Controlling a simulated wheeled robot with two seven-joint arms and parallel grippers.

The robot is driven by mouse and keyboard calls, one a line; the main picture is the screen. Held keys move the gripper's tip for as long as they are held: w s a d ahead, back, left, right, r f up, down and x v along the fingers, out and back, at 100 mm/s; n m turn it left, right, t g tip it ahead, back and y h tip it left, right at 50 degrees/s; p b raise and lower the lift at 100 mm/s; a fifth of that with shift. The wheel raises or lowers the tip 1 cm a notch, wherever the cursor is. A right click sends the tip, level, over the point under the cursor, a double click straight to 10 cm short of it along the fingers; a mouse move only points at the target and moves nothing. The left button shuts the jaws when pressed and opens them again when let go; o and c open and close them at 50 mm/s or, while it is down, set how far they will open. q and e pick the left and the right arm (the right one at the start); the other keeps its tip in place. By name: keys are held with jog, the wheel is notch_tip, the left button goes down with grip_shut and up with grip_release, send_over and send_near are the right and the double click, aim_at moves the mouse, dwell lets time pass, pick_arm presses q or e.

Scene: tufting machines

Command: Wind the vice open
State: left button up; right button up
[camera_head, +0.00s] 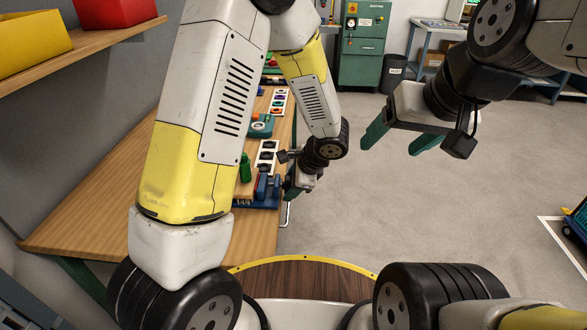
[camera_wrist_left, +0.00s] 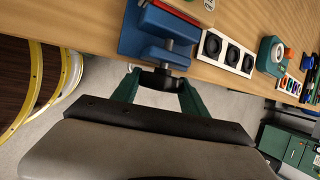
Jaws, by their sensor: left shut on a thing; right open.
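The blue vice (camera_head: 263,188) sits at the right edge of the wooden workbench, partly hidden behind my left arm in the head view. In the left wrist view the vice (camera_wrist_left: 152,35) shows its blue jaws, a grey screw and a dark handle hub (camera_wrist_left: 157,79) at the screw's near end, past the bench edge. My left gripper (camera_wrist_left: 157,88) has its green fingers on both sides of the dark hub and is shut on it. In the head view this gripper (camera_head: 290,190) is small beside the vice. My right gripper (camera_head: 391,147) is open and empty above the floor.
On the workbench (camera_head: 100,200) stand a green bottle (camera_head: 245,168), a white tray with dark round sockets (camera_wrist_left: 228,53) and a teal device (camera_wrist_left: 272,56). The floor to the right is largely clear.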

pick_arm(q)
jog(key=shift+s+f+n+t, duration=0.1)
jog(key=shift+n+t, duration=0.4)
jog(key=shift+t, duration=1.7)
jog(key=o, duration=1.4)
jog(key=shift+c, duration=0.2)
